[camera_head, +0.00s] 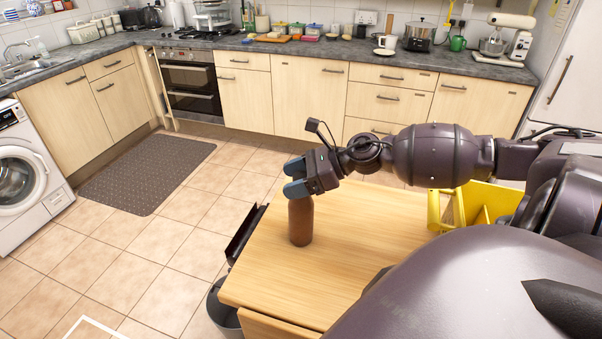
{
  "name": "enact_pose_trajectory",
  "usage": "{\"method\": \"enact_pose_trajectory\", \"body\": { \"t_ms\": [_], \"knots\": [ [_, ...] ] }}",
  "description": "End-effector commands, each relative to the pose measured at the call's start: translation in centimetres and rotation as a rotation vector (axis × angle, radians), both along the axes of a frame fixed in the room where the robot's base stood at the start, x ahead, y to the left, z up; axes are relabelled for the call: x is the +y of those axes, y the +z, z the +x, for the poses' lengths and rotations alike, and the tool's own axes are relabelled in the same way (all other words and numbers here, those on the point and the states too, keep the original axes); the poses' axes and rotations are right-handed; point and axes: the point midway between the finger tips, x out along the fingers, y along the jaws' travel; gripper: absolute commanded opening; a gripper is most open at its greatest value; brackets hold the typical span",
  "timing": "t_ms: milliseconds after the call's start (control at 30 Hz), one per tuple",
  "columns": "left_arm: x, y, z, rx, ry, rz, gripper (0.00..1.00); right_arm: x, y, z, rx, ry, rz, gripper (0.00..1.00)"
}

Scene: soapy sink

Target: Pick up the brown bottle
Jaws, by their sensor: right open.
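The brown bottle (301,222) stands upright on the wooden table in the head view, near the table's left side. My right gripper (294,179) is at the top of the bottle, with its blue-grey fingertips open around or just in front of the neck. The bottle's top is hidden behind the gripper, so I cannot tell whether the fingers touch it. My left gripper is not in view.
The wooden table (290,285) has bare room around the bottle. A yellow crate-like object (478,203) stands at the table's right, behind my arm. A dark bin (222,314) is by the table's left edge. Kitchen counters (345,52) line the back.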

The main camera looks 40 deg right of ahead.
Motion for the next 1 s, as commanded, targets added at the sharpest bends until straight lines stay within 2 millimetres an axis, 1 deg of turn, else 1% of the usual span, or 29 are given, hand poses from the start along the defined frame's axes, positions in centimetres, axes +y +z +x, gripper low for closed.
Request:
{"method": "enact_pose_trajectory", "body": {
  "t_ms": [133,167,500,567,833,933,1000],
  "knots": [
    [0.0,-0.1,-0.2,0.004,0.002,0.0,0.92,0.0,0.0,0.0,0.0,0.0,0.0,0.68],
    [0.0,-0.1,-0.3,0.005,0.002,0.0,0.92,0.0,0.0,0.0,0.0,0.0,0.0,0.65],
    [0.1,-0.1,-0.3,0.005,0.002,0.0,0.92,0.0,0.0,0.0,-0.001,0.0,-0.001,0.13],
    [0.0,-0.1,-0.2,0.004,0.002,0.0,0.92,0.0,0.0,0.0,-0.001,0.0,-0.001,0.04],
    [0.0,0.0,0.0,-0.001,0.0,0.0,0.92,0.0,0.2,0.0,-0.001,0.0,-0.001,0.03],
    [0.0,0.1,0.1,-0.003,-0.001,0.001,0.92,-0.1,0.9,0.0,-0.003,0.002,-0.002,0.03],
    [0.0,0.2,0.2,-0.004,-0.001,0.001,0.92,-0.1,1.7,0.0,-0.003,0.002,-0.003,0.03]
  ]
}}
